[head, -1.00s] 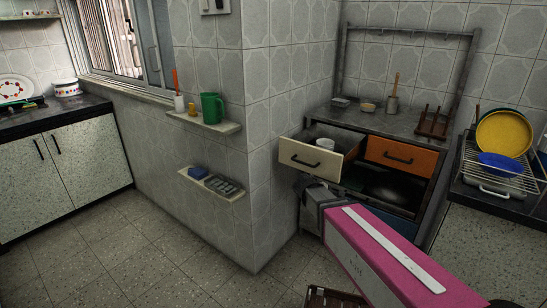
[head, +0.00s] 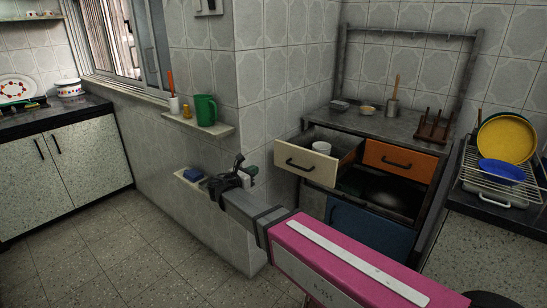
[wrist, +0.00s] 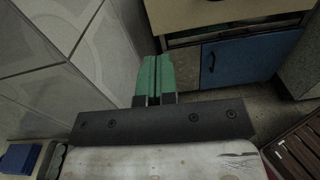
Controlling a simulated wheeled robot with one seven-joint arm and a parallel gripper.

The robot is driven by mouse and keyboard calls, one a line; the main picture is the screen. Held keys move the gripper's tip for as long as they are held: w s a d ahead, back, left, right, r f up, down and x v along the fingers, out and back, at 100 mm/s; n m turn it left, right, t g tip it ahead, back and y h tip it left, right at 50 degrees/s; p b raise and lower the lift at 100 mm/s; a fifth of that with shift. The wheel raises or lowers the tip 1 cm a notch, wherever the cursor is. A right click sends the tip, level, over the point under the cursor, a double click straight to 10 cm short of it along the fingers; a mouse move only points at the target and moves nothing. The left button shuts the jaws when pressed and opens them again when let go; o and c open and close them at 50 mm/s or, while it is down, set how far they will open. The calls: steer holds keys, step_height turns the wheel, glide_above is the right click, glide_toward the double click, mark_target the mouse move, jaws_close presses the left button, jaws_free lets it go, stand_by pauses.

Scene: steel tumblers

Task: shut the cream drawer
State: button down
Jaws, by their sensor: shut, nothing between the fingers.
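The cream drawer (head: 305,164) is pulled out of the grey cabinet on the right in the head view, its front with a dark handle. A white cup (head: 321,147) stands inside it. My gripper (head: 250,176) is left of and a little lower than the drawer front in the picture, apart from it, in front of the lower wall shelf. In the wrist view its green fingers (wrist: 153,74) are together with nothing between them. A pale cream panel (wrist: 185,14) at the top of that view may be the drawer; I cannot tell.
Next to it an orange drawer (head: 399,160) looks shut, above a dark open compartment. A blue door (head: 368,229) is below; it also shows in the wrist view (wrist: 245,65). The lower wall shelf (head: 187,181) holds a blue item. The tiled wall corner is close to my arm.

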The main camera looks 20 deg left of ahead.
mark_target(275, 154)
steer(key=shift+n+t, duration=0.3)
steer(key=x, duration=0.8)
steer(key=a+x, duration=0.1)
steer(key=x, duration=0.4)
steer(key=shift+w+r, duration=0.25)
steer(key=x, duration=2.6)
steer(key=shift+w+a+f, duration=0.1)
steer(key=shift+w, duration=0.35)
steer(key=shift+s, duration=0.15)
